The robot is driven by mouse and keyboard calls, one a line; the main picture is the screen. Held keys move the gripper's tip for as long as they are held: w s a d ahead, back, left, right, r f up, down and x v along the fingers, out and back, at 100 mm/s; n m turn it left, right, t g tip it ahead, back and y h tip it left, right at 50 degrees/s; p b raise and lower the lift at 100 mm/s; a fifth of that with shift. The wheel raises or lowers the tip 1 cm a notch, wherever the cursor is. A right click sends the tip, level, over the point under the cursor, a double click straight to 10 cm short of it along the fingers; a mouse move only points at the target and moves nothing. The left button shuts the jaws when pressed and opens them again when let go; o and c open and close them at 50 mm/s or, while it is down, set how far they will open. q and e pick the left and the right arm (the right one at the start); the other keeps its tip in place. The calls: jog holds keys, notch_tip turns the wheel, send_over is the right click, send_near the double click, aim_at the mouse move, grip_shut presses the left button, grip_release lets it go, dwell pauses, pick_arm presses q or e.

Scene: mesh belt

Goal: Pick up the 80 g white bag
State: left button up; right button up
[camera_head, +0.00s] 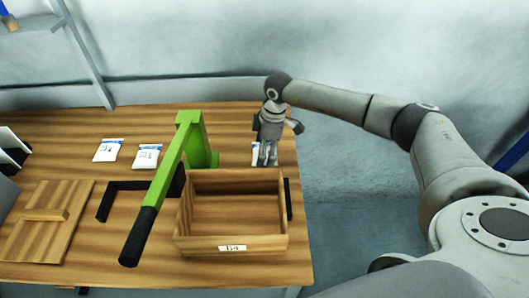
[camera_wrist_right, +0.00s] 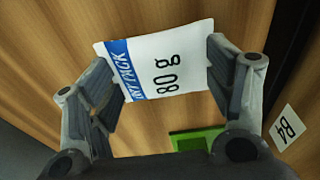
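The white 80 g bag (camera_wrist_right: 168,62), with a blue band along one edge, lies on the wooden table in the right wrist view. My right gripper (camera_wrist_right: 163,88) is open, with one finger at each side of the bag; I cannot tell if they touch it. In the head view the right gripper (camera_head: 267,156) points down at the table behind the wooden box, and a strip of the bag (camera_head: 255,153) shows beside its fingers. The rest of the bag is hidden there. My left gripper is not in view.
The open wooden box (camera_head: 233,242) labelled B4 stands close in front of the bag. A green lever (camera_head: 193,135) with a black handle rises left of it. Two more white bags (camera_head: 107,150) (camera_head: 147,156) lie further left. A wooden lid (camera_head: 45,240) lies at front left.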

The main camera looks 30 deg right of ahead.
jog(key=c, duration=0.4)
jog(key=shift+o, duration=0.2)
jog(key=shift+r, duration=0.1)
jog(key=shift+r+b, duration=0.4)
jog(key=shift+r, duration=0.05)
notch_tip(320, 180, up, 2)
jog(key=shift+s+a+r+b, duration=0.1)
jog(key=shift+a+r+b, duration=0.1)
jog(key=shift+b, duration=0.4)
jog(key=s+a+r+p, duration=0.1)
jog(key=s+a+r, duration=0.8)
jog(key=shift+s+a+r+p, duration=0.3)
jog(key=shift+a+r+p, duration=0.05)
